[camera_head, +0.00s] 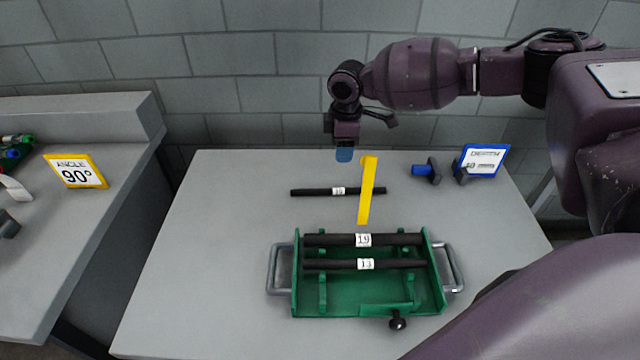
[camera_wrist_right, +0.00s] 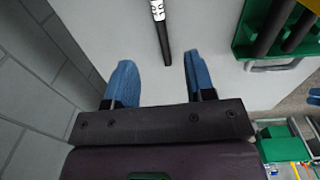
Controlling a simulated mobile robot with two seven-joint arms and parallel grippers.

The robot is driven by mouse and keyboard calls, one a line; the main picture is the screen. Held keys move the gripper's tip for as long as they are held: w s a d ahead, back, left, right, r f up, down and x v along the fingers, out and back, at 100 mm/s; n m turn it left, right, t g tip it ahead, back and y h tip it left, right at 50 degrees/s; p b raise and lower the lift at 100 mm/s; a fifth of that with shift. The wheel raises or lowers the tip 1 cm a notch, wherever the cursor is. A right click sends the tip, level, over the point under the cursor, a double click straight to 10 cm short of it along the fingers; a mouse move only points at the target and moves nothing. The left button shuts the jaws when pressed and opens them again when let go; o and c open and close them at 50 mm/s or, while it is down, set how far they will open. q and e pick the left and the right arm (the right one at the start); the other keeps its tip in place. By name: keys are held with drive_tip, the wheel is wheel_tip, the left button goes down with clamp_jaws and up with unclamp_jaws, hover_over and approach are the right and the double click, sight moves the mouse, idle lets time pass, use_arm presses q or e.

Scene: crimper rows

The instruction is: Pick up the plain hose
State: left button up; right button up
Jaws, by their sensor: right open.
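A thin black hose (camera_head: 310,192) with a white number label lies on the grey table behind the green tray. In the right wrist view the end of a labelled black hose (camera_wrist_right: 163,38) points toward the gap between my fingertips. Two more black hoses lie in the tray, one labelled 19 (camera_head: 330,240) and one labelled 13 (camera_head: 330,264). All three carry labels; I cannot tell which is meant by plain. My right gripper (camera_head: 344,155) is above the table's back part, blue fingers apart and empty; it also shows in the right wrist view (camera_wrist_right: 159,75). My left gripper is out of view.
A yellow strip (camera_head: 366,205) crosses the loose hose in the head view. The green tray (camera_head: 340,300) has grey side handles and a black knob. A blue-and-black tool (camera_head: 428,171) and a blue-framed sign (camera_head: 482,160) stand back right. A side table (camera_head: 100,215) holds a 90° sign.

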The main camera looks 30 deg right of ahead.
wheel_tip(320, 180, down, 4)
drive_tip(key=b, duration=0.2)
hover_over(339, 189)
wheel_tip(339, 189, down, 5)
drive_tip(key=shift+s+a+r, duration=0.1)
drive_tip(key=shift+r, duration=0.1)
drive_tip(key=shift+f, duration=0.6)
drive_tip(key=shift+f+b, duration=0.65)
drive_tip(key=shift+f, duration=1.7)
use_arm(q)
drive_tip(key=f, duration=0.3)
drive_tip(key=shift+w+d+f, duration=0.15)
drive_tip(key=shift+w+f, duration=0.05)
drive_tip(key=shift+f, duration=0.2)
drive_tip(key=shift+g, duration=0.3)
use_arm(e)
clamp_jaws()
